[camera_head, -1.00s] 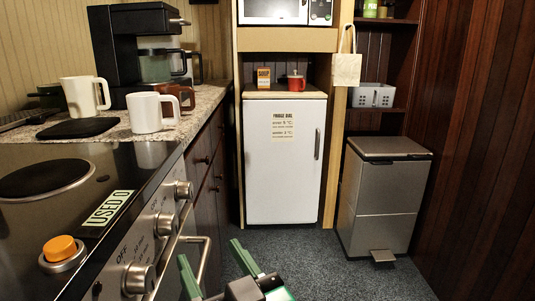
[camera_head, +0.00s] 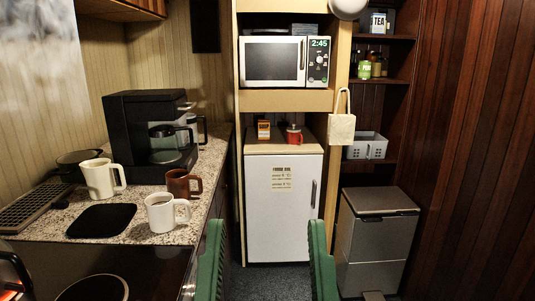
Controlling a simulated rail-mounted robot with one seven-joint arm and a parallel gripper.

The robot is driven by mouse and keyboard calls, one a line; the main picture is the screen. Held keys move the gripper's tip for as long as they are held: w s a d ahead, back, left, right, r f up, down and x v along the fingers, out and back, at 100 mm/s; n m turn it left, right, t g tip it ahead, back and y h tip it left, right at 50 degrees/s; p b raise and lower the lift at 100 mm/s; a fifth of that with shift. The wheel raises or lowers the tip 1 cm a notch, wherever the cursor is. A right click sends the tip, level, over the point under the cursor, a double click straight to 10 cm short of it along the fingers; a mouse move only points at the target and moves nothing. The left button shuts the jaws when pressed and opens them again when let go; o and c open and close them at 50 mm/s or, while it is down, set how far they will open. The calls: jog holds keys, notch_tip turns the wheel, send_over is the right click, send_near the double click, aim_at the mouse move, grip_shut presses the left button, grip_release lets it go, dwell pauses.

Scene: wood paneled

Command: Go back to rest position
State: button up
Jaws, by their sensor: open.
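My gripper (camera_head: 265,250) shows at the bottom middle of the head view. Its two green fingers stand upright and wide apart, with nothing between them. It is in front of the white fridge (camera_head: 283,215), whose lower part shows between the fingers. The gripper touches nothing that I can see. Its base is cut off by the bottom edge of the picture.
On the left counter stand a coffee maker (camera_head: 150,130), a white mug (camera_head: 100,178), a brown mug (camera_head: 181,185) and a white cup (camera_head: 165,212). The stove (camera_head: 150,265) is at lower left. A grey bin (camera_head: 375,240) stands right of the fridge.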

notch_tip(320, 180, up, 19)
jog(key=p, duration=1.5)
